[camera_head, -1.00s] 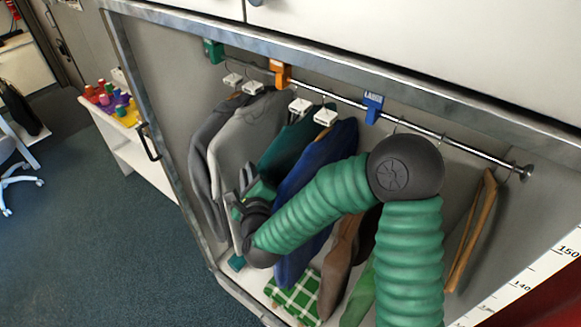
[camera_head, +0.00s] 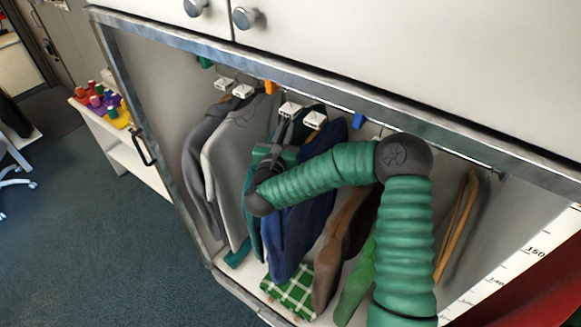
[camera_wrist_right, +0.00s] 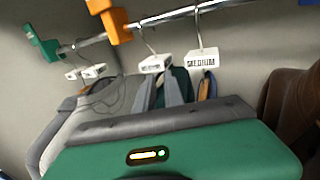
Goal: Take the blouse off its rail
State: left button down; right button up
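Several garments hang from a metal rail (camera_head: 345,117). From left they are a dark grey one (camera_head: 197,160), a light grey one (camera_head: 228,150), a dark teal one, a blue one (camera_head: 322,205) and brown and green ones. No label names the blouse, so I cannot tell which it is. The teal garment (camera_wrist_right: 187,82) is mostly hidden behind my right gripper (camera_head: 284,130). That gripper's two grey fingers point up just below a white hanger tag (camera_head: 290,109), at the teal garment's top. They look apart, with nothing clearly gripped. My left gripper is out of view.
Green, orange (camera_wrist_right: 116,26) and blue (camera_head: 358,120) dividers sit on the rail. Another tag (camera_wrist_right: 202,60) reads MEDIUM. A metal frame edge (camera_head: 400,105) runs above the opening. A wooden hanger (camera_head: 457,225) hangs at right.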

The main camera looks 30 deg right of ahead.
jog(key=shift+p+x, duration=0.35)
jog(key=shift+x, duration=0.8)
jog(key=p+x, duration=0.3)
jog(key=x, duration=0.1)
jog(key=shift+w+r+p, duration=0.1)
jog(key=shift+w+p, duration=0.2)
jog(key=shift+w, duration=0.1)
jog(key=shift+d, duration=0.1)
grip_shut()
